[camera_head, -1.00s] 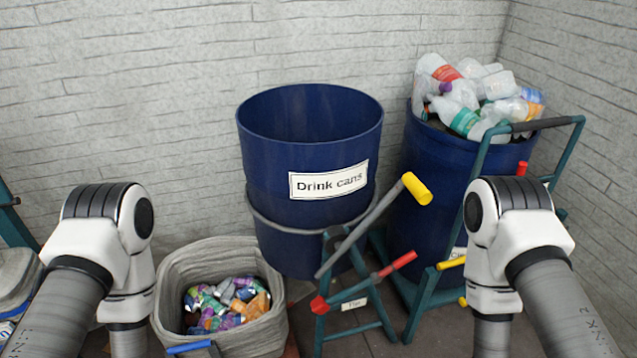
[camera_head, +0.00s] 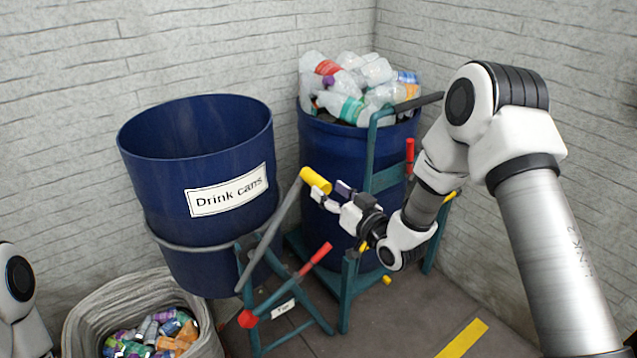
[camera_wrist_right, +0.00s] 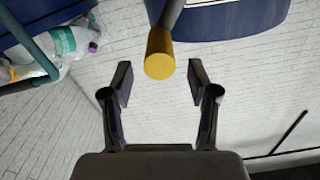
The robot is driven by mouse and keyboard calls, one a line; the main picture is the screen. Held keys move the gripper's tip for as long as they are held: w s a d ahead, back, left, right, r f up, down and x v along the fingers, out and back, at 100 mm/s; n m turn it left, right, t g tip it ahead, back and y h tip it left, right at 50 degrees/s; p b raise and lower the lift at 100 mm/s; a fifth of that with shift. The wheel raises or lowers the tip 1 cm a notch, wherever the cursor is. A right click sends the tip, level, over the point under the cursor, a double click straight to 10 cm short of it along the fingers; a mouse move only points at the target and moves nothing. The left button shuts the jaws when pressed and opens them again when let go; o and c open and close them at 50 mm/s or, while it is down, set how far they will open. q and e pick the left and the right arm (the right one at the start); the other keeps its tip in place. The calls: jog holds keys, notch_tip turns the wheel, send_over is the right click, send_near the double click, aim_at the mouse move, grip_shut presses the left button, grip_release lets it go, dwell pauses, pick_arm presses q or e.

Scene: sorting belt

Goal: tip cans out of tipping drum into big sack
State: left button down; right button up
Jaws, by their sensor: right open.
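The blue tipping drum (camera_head: 215,165), labelled "Drink cans", hangs in a teal stand (camera_head: 283,310) and leans a little. Its inside looks empty as far as I see; the bottom is hidden. Its grey lever ends in a yellow grip (camera_head: 315,181). The big grey sack (camera_head: 88,301) stands at lower left with crushed cans (camera_head: 155,335) in it. My right gripper (camera_head: 331,192) is open beside the yellow grip. In the right wrist view the yellow grip (camera_wrist_right: 159,55) lies ahead, between the open fingers (camera_wrist_right: 156,84), not clasped. My left gripper is out of view.
A second blue drum (camera_head: 330,150) full of plastic bottles (camera_head: 355,85) stands behind, in a teal trolley with a red handle (camera_head: 409,155). A red-tipped lever (camera_head: 320,253) sits low on the drum stand. Floor is clear around the yellow stripe (camera_head: 462,338).

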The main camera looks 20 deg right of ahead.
aim_at(318, 182)
jog(key=x, duration=0.5)
jog(key=shift+f, duration=0.1)
grip_shut()
